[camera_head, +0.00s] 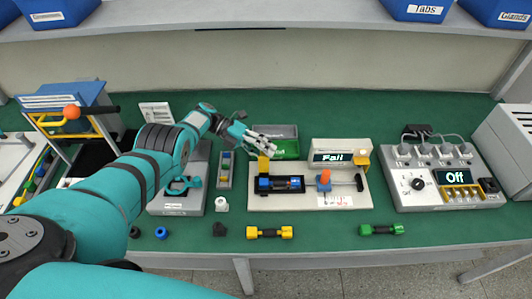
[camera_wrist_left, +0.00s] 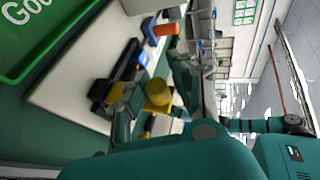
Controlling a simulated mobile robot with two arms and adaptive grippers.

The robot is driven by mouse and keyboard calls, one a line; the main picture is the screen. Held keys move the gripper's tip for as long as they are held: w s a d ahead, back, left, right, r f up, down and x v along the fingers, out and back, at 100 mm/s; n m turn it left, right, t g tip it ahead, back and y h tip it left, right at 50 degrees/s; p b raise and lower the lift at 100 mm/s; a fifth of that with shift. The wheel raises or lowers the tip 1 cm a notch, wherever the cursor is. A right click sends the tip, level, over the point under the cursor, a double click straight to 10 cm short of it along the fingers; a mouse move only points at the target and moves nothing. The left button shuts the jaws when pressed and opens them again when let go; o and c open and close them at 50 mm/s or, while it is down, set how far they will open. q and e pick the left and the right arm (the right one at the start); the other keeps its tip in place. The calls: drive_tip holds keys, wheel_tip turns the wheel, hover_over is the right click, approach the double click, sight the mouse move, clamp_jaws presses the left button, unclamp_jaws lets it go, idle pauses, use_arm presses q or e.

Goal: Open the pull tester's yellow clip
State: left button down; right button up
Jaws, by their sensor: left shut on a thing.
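The pull tester (camera_head: 283,200) is a pale base with a black cradle, a blue part (camera_head: 265,184) at the cradle's left end, and an orange-red slider (camera_head: 324,181). Its display (camera_head: 332,157) reads "Fail". The yellow clip (camera_head: 263,166) stands at the cradle's left end. It also shows in the left wrist view (camera_wrist_left: 157,92) as a yellow block between the fingers. My left gripper (camera_head: 266,146) reaches in from the left, above the clip, and is shut on it. The fingers partly hide the clip. My right gripper is not in view.
A green "Good" tray (camera_head: 287,149) lies just behind the clip. A grey box (camera_head: 450,185) reading "Off" stands to the right. Yellow (camera_head: 270,232) and green (camera_head: 381,229) dumbbell-shaped parts lie near the front edge. A low grey rack (camera_head: 225,171) stands left of the tester.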

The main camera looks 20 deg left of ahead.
use_arm(q)
drive_tip(key=shift+a+f, duration=0.3)
drive_tip(key=shift+f, duration=0.1)
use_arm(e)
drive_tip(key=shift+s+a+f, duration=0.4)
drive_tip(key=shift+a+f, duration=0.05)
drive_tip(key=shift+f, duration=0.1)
use_arm(q)
drive_tip(key=c, duration=1.4)
unclamp_jaws()
drive_tip(key=shift+o, duration=1.3)
drive_tip(key=shift+w+a, duration=0.1)
drive_tip(key=shift+a, duration=0.05)
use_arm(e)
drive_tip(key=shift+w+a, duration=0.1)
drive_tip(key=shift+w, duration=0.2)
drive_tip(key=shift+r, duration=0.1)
